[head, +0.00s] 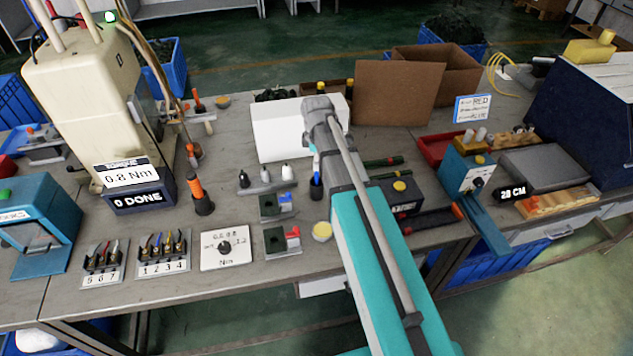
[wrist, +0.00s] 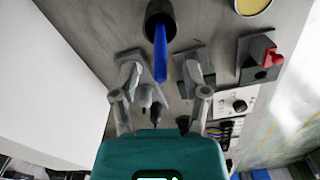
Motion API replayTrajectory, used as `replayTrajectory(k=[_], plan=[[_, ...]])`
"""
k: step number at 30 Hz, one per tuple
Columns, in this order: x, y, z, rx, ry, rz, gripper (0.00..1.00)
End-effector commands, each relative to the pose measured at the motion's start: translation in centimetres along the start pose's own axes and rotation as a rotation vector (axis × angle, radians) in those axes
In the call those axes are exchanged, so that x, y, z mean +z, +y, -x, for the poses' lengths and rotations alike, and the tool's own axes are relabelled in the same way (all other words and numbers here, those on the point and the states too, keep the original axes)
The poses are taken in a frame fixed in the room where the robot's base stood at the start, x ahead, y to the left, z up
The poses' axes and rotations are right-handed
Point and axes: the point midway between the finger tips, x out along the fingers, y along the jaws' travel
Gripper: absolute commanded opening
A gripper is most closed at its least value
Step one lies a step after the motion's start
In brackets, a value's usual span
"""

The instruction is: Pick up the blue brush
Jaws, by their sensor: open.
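The blue brush (wrist: 160,54) stands in a small dark cup (wrist: 157,14), its blue handle sticking up out of the cup. In the head view the brush (head: 316,166) shows as a thin blue stick just left of my arm, in its dark cup (head: 316,188) on the bench. My gripper (wrist: 162,64) is open in the wrist view, one finger on each side of the blue handle, with a gap showing on both sides. I cannot tell how deep the handle sits between the fingers.
A white box (head: 284,138) stands behind the cup. Small bottles (head: 265,175) and dark fixtures with blue and red parts (head: 282,240) are to its left. A yellow round tin (head: 322,231) is in front. A cardboard box (head: 398,94) stands behind on the right.

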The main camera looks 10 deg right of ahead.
Motion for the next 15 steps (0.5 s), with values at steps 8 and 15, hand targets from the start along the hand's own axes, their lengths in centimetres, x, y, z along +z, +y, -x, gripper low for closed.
replayTrajectory(k=[8, 15], plan=[[-0.03, -0.02, -1.33, 0.0, 0.0, 0.0, 0.59], [-0.04, -0.02, -1.27, 0.0, 0.0, 0.001, 0.59]])
